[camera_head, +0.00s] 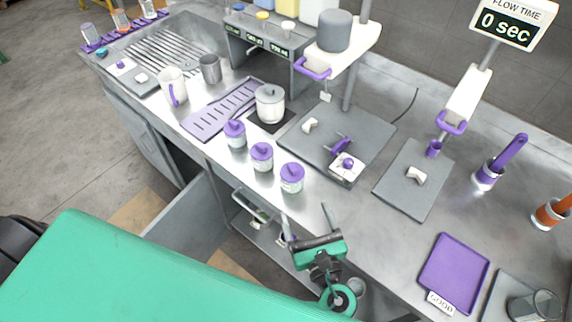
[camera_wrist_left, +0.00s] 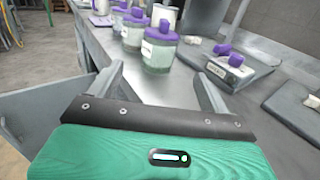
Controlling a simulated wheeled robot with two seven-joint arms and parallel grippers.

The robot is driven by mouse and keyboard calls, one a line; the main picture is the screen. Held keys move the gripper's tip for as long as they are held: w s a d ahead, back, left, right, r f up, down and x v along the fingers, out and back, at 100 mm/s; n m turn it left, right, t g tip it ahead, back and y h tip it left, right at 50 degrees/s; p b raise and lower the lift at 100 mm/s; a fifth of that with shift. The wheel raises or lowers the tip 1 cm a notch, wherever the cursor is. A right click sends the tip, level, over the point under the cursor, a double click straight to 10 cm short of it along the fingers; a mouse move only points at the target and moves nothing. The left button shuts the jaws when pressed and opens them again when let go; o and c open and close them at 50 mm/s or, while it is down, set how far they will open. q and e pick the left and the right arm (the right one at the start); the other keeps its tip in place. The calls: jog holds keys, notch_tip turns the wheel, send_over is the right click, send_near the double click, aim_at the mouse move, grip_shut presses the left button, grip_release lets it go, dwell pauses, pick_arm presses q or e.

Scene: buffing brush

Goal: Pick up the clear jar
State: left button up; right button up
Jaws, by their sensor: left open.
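Three clear-walled jars with purple lids stand in a row along the counter's front edge in the head view: a left jar (camera_head: 234,135), a middle jar (camera_head: 261,157) and a right jar (camera_head: 291,178). The right jar is the nearest in the left wrist view (camera_wrist_left: 159,52), beyond my fingers. An open clear glass vessel (camera_head: 535,306) stands at the lower right in the head view. I cannot tell which is the clear jar meant. My left gripper (camera_head: 304,214) is open and empty, in front of the right jar and apart from it. My right gripper is not in view.
A purple tray (camera_head: 453,268) with a GOOD label lies at the right.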

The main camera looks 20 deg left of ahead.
aim_at(296, 186)
pick_arm(q)
jog(key=shift+r+p+x, duration=0.25)
jog(key=shift+p+x, duration=0.15)
jog(key=shift+x, duration=0.65)
jog(key=p+x, duration=0.1)
jog(key=x, duration=0.4)
jog(key=shift+w+a+f, duration=0.15)
jog(key=shift+w+a, duration=0.2)
jog(key=shift+w, duration=0.05)
jog(key=shift+w+a+p, duration=0.15)
jog(key=shift+w+p, duration=0.15)
jog(key=shift+p, duration=0.1)
jog(key=p+x, duration=0.1)
jog(key=x, duration=0.3)
jog(key=shift+w+a, duration=0.2)
jog(key=shift+s, duration=0.1)
jog(key=shift+c, duration=1.3)
jog(key=c, duration=0.9)
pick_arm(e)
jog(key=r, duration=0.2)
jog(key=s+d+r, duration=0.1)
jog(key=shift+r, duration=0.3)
